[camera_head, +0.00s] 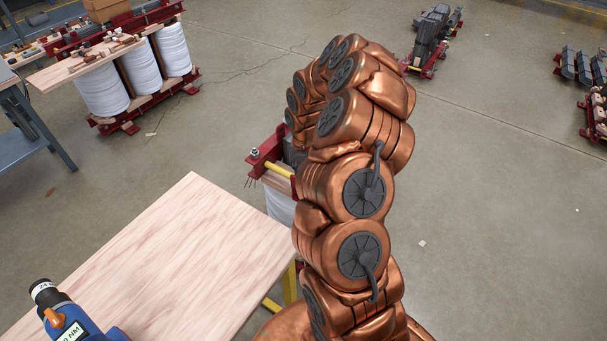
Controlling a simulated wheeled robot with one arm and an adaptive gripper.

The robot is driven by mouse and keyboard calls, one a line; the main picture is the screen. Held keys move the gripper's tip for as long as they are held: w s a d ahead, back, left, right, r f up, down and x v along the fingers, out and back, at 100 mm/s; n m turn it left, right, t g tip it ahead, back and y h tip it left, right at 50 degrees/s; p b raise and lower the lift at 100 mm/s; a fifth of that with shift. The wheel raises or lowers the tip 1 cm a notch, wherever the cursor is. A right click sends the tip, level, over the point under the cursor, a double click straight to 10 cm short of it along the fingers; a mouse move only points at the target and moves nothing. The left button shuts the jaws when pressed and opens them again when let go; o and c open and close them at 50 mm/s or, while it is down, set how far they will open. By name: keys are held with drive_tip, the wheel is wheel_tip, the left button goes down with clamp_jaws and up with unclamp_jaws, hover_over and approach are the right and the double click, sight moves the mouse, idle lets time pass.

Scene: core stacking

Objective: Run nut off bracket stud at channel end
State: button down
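A red channel (271,150) shows its end just left of my copper arm, on top of a partly hidden core assembly. A small grey stud with what looks like a nut (254,153) stands at that end; the thread and bracket are too small to make out. A yellow bar (279,169) lies beside it, above a white winding (281,205). My arm covers the right part of this assembly. My gripper is hidden behind the arm, so its hold and its distance to the nut do not show.
A pale wooden tabletop (185,250) fills the lower left, with a blue tool (62,322) with a dark socket at its front edge. A core with white coils (140,75) and a blue-grey bench (30,130) stand behind. Open floor (490,200) lies right.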

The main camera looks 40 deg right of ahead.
drive_tip(key=shift+n+p, duration=0.4)
drive_tip(key=shift+n, duration=0.8)
drive_tip(key=c, duration=0.8)
unclamp_jaws()
drive_tip(key=shift+o, duration=0.2)
wheel_tip(320, 180, up, 12)
drive_tip(key=shift+c, duration=0.3)
